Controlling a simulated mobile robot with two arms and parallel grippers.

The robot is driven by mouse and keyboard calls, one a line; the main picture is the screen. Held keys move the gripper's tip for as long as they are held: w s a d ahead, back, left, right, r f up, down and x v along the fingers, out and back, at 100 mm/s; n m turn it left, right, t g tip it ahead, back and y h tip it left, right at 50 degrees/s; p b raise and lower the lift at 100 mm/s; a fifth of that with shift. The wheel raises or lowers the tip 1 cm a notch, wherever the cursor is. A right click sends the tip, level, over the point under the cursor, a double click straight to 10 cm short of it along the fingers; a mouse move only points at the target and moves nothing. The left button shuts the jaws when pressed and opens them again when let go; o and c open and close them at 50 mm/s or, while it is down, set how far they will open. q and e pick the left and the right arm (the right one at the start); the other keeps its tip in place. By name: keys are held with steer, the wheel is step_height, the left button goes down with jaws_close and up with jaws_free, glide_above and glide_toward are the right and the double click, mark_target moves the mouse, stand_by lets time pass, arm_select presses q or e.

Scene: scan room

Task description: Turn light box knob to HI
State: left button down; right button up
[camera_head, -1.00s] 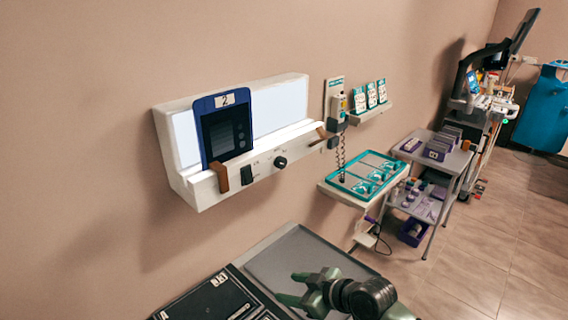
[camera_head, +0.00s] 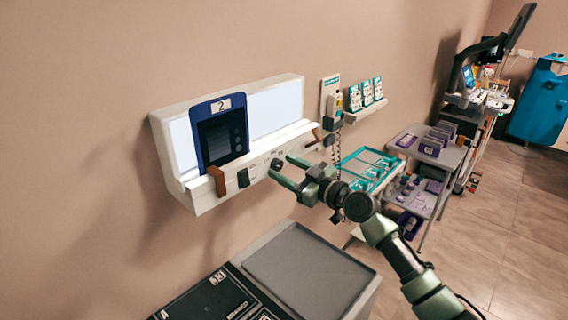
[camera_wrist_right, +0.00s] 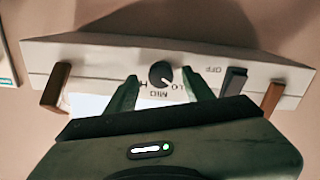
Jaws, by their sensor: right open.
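The light box (camera_head: 192,193) is on the wall, its panel lit white. Its dark round knob (camera_head: 277,163) is on the front ledge. In the right wrist view the knob (camera_wrist_right: 160,74) has labels H, MID and LO around it, and its pale mark appears to point toward LO. My right gripper (camera_head: 282,168) is open at the knob. In the right wrist view the fingers of my right gripper (camera_wrist_right: 160,77) stand on either side of the knob with gaps, not closed on it. My left gripper is not in view.
A blue-framed cassette (camera_head: 213,106) marked 2 stands on the light box. A dark switch (camera_wrist_right: 235,80) by OFF and brown brackets (camera_wrist_right: 272,98) flank the knob. A teal tray (camera_head: 366,164) and a cart (camera_head: 455,160) are to the right. A grey-topped unit (camera_head: 300,265) stands below.

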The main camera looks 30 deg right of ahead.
steer(key=shift+w+a, duration=0.2)
steer(key=shift+w, duration=0.1)
jaws_close()
